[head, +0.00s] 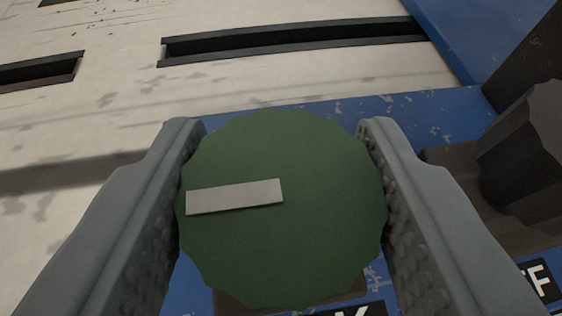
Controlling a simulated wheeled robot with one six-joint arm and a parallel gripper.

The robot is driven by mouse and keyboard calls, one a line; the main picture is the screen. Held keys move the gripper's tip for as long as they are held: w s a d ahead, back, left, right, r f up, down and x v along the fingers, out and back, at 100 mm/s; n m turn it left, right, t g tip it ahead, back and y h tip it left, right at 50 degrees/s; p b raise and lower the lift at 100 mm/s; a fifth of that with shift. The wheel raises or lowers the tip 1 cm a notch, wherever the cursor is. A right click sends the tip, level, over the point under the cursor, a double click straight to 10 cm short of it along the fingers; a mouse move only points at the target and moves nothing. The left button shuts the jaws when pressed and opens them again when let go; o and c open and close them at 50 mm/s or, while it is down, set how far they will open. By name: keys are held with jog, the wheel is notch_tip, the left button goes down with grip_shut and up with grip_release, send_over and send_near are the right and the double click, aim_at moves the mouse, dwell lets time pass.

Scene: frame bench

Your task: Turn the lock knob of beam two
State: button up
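A round green knob (300,245) with a scalloped edge fills the middle of the head view. A pale grey bar (235,196) marks its face, running from near the centre to the left edge and lying almost level. My gripper (280,135) has one finger on each side of the knob. Both textured finger pads appear to touch its rim. The knob hides what is behind it. A label below the knob is mostly cut off, so I cannot read which beam it belongs to.
A blue beam (440,112) with chipped paint lies behind the knob. A dark knob-like part (525,150) stands close to the right finger. A label ending in "F" (540,283) is at lower right. A stained pale panel (110,125) with dark slots (300,42) lies beyond.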

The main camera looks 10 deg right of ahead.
jog(key=shift+d+n+y, duration=0.1)
jog(key=shift+n+y, duration=0.3)
jog(key=shift+y, duration=0.1)
jog(key=n+y, duration=0.3)
jog(key=y, duration=0.1)
jog(key=shift+n+g+y, duration=1)
jog(key=shift+n+y, duration=1.7)
jog(key=o, duration=1)
